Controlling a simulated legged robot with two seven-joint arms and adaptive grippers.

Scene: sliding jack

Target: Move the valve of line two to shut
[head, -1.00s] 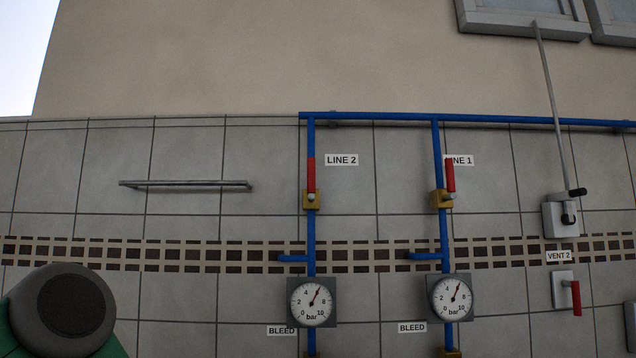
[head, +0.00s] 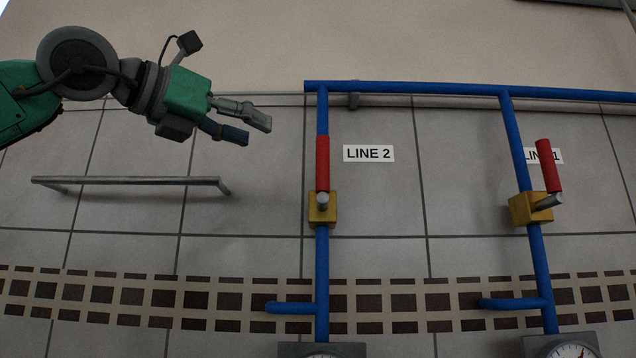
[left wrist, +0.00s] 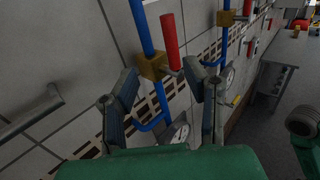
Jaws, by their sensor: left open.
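The line two valve has a red handle (head: 323,163) standing upright along the blue vertical pipe. Its yellow body (head: 322,210) sits at the handle's lower end, left of and below the LINE 2 label (head: 368,153). My left gripper (head: 252,129) is open and empty, up and left of the handle, its fingers pointing right. In the left wrist view the red handle (left wrist: 171,42) and yellow body (left wrist: 151,66) show beyond and between the spread fingers, apart from them. My right gripper is not in view.
The line one valve (head: 549,165), also with an upright red handle, is on the pipe to the right. A metal rail (head: 130,181) is fixed to the wall below my left gripper. Short blue stubs and gauges (head: 574,350) lie below the valves.

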